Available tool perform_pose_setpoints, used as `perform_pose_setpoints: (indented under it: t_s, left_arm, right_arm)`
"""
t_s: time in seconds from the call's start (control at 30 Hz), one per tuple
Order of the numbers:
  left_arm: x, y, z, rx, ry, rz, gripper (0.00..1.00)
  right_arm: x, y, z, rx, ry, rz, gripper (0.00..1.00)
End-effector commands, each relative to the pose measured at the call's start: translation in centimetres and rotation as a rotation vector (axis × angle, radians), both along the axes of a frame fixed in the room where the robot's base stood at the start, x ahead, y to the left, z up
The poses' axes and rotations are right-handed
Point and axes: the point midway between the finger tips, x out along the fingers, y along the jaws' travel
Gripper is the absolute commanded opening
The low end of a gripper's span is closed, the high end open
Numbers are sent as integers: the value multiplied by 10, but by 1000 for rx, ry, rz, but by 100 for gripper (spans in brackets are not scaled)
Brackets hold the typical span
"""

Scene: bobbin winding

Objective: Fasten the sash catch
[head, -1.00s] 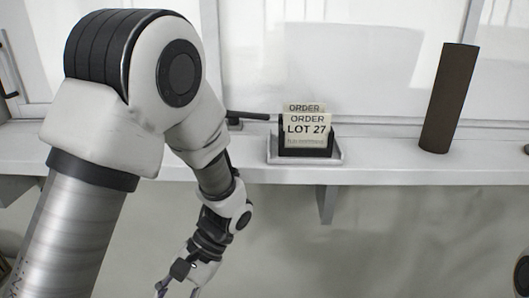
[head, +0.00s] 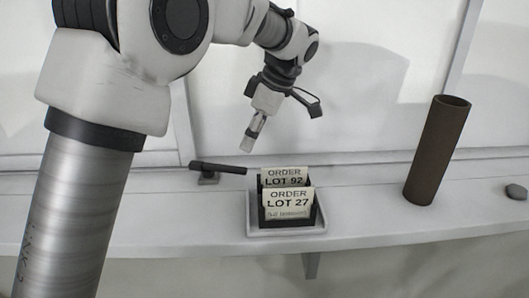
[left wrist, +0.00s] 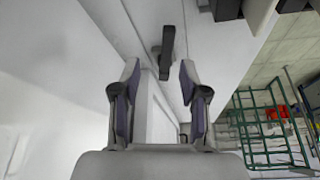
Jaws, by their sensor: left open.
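The sash catch (head: 218,167) is a dark lever on a small base, on the white sill at the foot of the window, left of the card holder. Its lever lies roughly sideways in the head view. My left gripper (head: 252,138) is above the catch and a little to its right, with fingers pointing down. In the left wrist view, the open, empty fingers (left wrist: 159,72) are apart, and the dark catch lever (left wrist: 167,48) shows beyond their tips, without visible contact. My right gripper is not in view.
A card holder (head: 317,214) with order cards stands on a pale tray (head: 286,232), close to the catch's right. A brown tube (head: 436,150) stands upright farther right, with a grey stone-like object (head: 516,191) past it. A green rack (left wrist: 268,125) shows in the left wrist view.

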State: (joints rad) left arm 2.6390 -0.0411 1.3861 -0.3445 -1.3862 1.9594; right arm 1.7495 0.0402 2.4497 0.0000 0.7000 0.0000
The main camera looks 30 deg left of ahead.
Motion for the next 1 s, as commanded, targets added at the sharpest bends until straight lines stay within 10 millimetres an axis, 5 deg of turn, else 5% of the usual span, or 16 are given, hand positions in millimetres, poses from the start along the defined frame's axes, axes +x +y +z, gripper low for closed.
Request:
perform_pose_setpoints:
  t_s: [0.43,0.73,0.87,1.0]
  left_arm:
    - [-9,26,-63,-1,1,6,44]
    - [-9,28,-71,-1,-1,4,44]
    - [-9,28,-71,0,-1,4,0]
    - [-9,28,-71,0,0,4,0]
  right_arm:
    - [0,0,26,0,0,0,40]
    - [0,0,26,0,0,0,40]
    - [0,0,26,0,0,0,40]
    - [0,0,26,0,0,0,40]
